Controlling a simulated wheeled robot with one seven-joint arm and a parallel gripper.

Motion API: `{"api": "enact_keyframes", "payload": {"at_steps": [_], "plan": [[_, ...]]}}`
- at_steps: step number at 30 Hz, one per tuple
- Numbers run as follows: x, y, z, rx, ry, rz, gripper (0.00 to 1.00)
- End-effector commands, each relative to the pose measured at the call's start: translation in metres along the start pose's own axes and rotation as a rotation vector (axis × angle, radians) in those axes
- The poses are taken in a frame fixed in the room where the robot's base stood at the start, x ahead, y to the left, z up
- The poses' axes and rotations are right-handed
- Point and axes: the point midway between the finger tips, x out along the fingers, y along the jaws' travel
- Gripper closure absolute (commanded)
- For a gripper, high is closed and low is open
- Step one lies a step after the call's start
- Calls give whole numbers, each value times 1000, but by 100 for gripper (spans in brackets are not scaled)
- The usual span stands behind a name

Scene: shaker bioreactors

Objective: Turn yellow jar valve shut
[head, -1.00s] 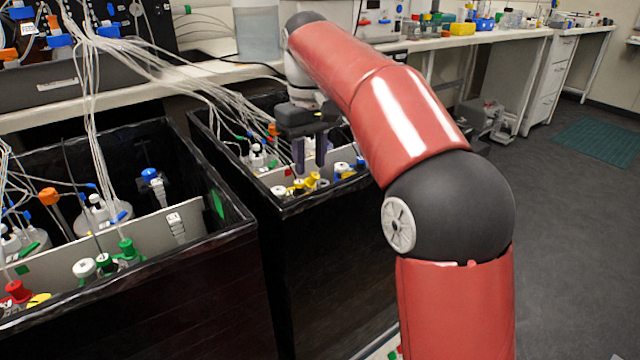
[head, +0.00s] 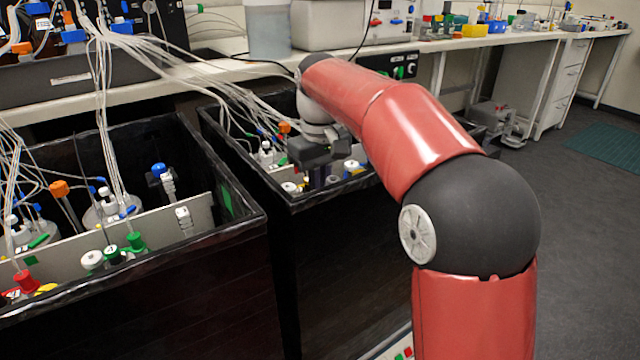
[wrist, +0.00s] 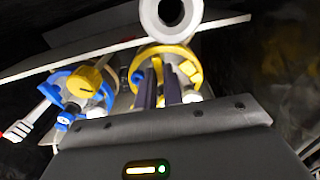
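In the wrist view, a jar top with a yellow ring (wrist: 185,54) lies straight ahead of my gripper (wrist: 160,88). My two dark fingers reach down over this yellow top, with a small gap between them. The valve handle is largely hidden by the fingers, and I cannot tell whether they touch or grip it. In the head view, my gripper (head: 324,181) is low at the near edge of the right black bin. Only a little yellow (head: 305,186) shows beside the fingers there.
A blue-ringed jar top (wrist: 66,82) with a yellow knob (wrist: 90,80) stands left of the fingers in the wrist view. Tubes (head: 215,85) hang over the bins. The left black bin (head: 225,235) holds more valves.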

Motion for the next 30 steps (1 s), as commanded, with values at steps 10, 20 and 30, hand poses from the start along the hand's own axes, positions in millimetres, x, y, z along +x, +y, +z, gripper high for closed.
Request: {"api": "enact_keyframes", "payload": {"at_steps": [10, 20, 30], "plan": [[-1, 0, 0, 13, 0, 0, 100], [-2, 0, 0, 168, 0, 0, 100], [0, 2, 0, 479, 0, 0, 100]]}}
